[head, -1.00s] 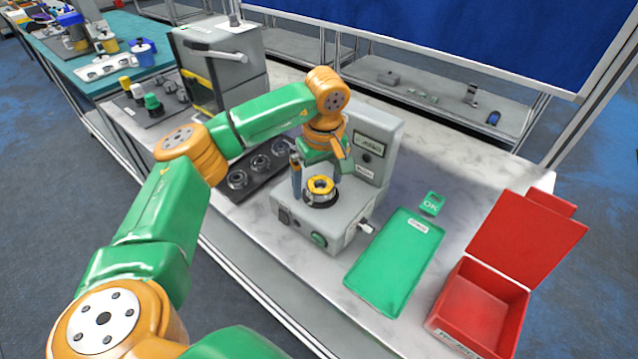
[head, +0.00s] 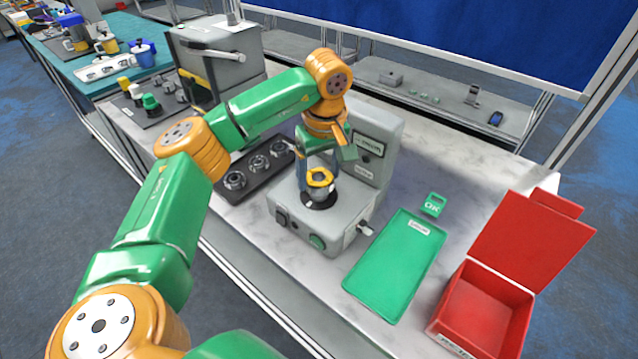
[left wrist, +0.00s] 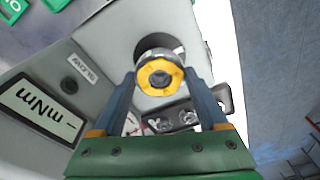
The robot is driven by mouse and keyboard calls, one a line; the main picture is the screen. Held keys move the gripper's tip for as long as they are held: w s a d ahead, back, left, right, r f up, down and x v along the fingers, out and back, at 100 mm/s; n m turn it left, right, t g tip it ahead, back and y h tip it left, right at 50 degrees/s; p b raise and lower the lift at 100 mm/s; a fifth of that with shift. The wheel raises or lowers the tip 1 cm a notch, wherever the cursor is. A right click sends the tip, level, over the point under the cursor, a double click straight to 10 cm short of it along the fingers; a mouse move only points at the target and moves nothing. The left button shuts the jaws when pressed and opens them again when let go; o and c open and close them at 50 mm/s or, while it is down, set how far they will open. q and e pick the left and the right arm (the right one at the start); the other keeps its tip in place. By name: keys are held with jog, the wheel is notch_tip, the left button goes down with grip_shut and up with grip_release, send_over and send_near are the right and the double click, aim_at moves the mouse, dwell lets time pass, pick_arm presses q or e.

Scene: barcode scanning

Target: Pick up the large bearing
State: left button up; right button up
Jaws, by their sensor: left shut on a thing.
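The large bearing, a silver ring with a yellow centre (head: 320,177), is at the top of the grey tester (head: 340,232), over its round black seat (head: 319,201). My left gripper (head: 318,180) reaches down from above with one finger on each side of the bearing, shut on it. In the left wrist view the bearing (left wrist: 160,74) shows between the two blue-grey fingertips, with the round dark seat behind it. I cannot tell exactly how far it stands above the seat. My right gripper is not in view.
A green tray (head: 396,266) lies right of the tester, with a green OK tag (head: 433,205) beyond it. An open red bin (head: 484,312) stands at the right. A dark holder (head: 252,168) with several round metal parts lies left of the tester.

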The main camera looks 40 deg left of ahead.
pick_arm(q)
jog(key=shift+s+d+r+b, duration=0.15)
jog(key=shift+s+r, duration=0.1)
jog(key=shift+r, duration=0.25)
jog(key=shift+s+d+r+b, duration=0.1)
jog(key=shift+s+r+b, duration=0.1)
jog(key=shift+r, duration=0.25)
jog(key=s+d+r+p, duration=0.2)
jog(key=s+d+r, duration=0.2)
jog(key=s+r, duration=0.5)
jog(key=s, duration=0.3)
jog(key=shift+s+d, duration=0.15)
